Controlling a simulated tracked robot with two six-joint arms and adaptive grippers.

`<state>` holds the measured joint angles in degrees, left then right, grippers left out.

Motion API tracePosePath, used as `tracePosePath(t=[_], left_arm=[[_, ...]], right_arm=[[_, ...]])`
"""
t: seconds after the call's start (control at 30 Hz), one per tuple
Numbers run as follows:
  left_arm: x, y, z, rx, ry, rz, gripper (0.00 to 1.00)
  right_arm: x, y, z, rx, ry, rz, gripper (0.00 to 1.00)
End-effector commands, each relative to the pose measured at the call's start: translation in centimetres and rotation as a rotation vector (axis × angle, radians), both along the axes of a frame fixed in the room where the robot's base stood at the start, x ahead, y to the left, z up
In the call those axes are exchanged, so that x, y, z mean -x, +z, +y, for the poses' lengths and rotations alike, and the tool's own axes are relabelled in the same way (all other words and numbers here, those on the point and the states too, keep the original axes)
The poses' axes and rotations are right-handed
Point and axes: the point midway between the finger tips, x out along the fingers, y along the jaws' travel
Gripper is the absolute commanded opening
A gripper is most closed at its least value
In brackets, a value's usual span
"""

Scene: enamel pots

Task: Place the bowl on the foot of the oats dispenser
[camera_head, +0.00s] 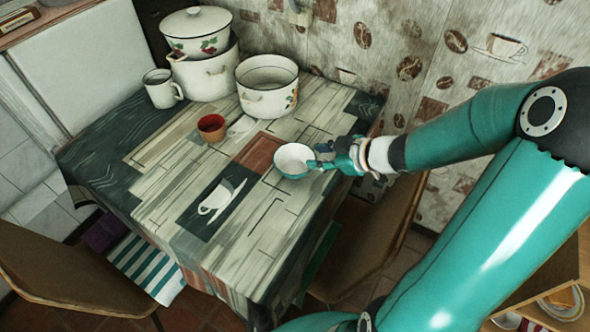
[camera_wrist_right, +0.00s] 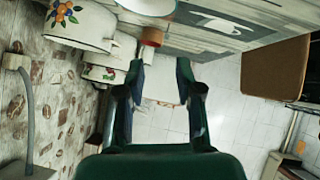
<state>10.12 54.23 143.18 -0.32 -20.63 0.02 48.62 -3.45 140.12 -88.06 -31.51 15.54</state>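The bowl (camera_head: 294,161), white inside and teal outside, is upright on the table, near its right edge by a reddish-brown printed patch. My right gripper (camera_head: 324,160) is just right of the bowl's rim; I cannot tell whether it touches. In the wrist view my right gripper (camera_wrist_right: 160,68) has its two fingers apart with nothing between them. The white bowl (camera_wrist_right: 147,6) shows there at the top, cut by the picture edge. I see no oats dispenser in either view. My left gripper is not in view.
A red-brown cup (camera_head: 211,127) stands on the table (camera_head: 250,245). A white mug (camera_head: 162,88), a lidded pot (camera_head: 196,33), another white pot (camera_head: 210,75) and an open pot (camera_head: 267,86) fill the back. Chairs (camera_head: 70,285) flank the table. The table's front is clear.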

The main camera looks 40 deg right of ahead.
Motion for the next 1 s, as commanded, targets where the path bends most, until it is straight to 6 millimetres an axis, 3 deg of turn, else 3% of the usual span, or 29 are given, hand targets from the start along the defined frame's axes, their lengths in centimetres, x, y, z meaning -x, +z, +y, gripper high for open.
tracePosePath(t=[0.1, 0.2, 0.4, 0.57, 0.8, 1.0], left_arm=[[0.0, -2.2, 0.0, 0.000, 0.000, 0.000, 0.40], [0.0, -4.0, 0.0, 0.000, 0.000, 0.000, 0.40], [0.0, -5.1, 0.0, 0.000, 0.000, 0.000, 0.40], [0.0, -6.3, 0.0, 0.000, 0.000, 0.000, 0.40], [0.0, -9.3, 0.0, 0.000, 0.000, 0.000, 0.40], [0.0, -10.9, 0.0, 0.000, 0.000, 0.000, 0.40]], right_arm=[[2.1, -1.9, 1.6, 0.080, 0.136, 0.020, 0.35], [3.8, -3.2, 1.7, 0.148, 0.180, 0.037, 0.35], [4.1, -3.6, 0.7, 0.174, 0.142, 0.029, 0.35], [2.7, -5.0, 0.9, 0.172, 0.145, 0.030, 0.35], [-1.2, -8.6, 1.5, 0.171, 0.146, 0.030, 0.35], [-3.7, -10.5, 1.7, 0.172, 0.143, 0.030, 0.35]])
